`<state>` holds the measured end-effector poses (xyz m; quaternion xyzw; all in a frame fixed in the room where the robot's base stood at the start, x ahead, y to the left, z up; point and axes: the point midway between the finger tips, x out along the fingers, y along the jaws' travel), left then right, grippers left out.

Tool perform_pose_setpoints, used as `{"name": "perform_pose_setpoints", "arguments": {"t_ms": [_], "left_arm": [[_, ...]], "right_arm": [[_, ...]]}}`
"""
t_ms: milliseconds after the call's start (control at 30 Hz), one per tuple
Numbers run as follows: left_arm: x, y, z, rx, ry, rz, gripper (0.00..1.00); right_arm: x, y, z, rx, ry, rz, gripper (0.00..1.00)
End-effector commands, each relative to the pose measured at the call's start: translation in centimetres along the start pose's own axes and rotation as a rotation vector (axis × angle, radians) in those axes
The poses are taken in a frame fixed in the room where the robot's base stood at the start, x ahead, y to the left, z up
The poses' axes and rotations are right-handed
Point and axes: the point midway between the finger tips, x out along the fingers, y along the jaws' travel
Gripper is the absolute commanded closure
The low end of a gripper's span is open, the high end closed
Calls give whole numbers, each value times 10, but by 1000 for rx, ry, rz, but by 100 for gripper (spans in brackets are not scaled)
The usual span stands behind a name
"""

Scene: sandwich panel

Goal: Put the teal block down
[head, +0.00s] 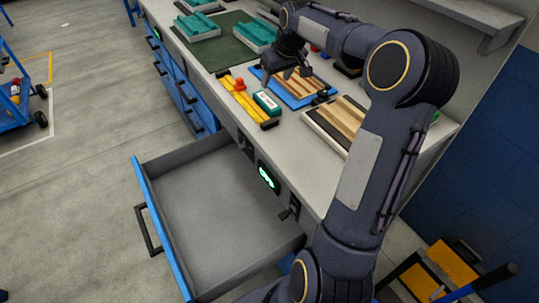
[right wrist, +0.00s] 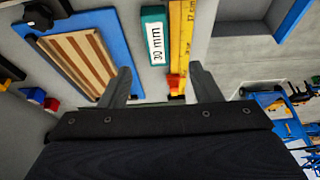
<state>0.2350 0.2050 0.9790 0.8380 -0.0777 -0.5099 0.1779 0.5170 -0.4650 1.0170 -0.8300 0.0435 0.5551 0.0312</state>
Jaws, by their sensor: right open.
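The teal block (head: 266,102) with a white label lies on the grey bench top, close beside a yellow ruler bar (head: 243,102). In the right wrist view the block (right wrist: 154,14) reads "30 mm" and lies ahead of the fingertips, with the bar (right wrist: 181,40) along its right side. My right gripper (head: 289,74) is open and empty, raised over the bench behind the block; its two spread fingers also show in the right wrist view (right wrist: 162,82). Nothing is between them. My left gripper is not in view.
A striped wooden panel (head: 300,82) sits on a blue tray (head: 318,97); another striped panel (head: 341,120) lies to the right. A red knob (head: 240,84) is on the ruler bar. Teal fixtures (head: 197,26) stand far left. An open drawer (head: 215,190) juts out below the bench.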

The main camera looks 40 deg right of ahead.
Motion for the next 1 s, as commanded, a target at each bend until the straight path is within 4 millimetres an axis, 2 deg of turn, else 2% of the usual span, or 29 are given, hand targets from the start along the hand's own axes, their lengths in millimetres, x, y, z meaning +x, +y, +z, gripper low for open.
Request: {"name": "perform_pose_setpoints", "arguments": {"t_ms": [67,167,267,300,400,500,600,733,1000], "left_arm": [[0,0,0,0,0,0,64],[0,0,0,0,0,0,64],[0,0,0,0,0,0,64],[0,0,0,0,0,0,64],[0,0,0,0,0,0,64],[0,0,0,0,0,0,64],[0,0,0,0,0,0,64],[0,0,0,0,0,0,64],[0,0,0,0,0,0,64]], "right_arm": [[-18,-21,9,-12,11,-8,42],[-48,-62,39,-21,25,-37,42],[-78,-110,90,-13,43,-87,42],[-86,-127,115,-2,49,-112,42],[-96,-163,177,31,63,-184,42],[-95,-191,231,65,70,-259,42],[-89,-211,269,91,70,-320,42],[-82,-224,296,111,67,-365,42],[-81,-227,301,115,64,-373,42]]}}
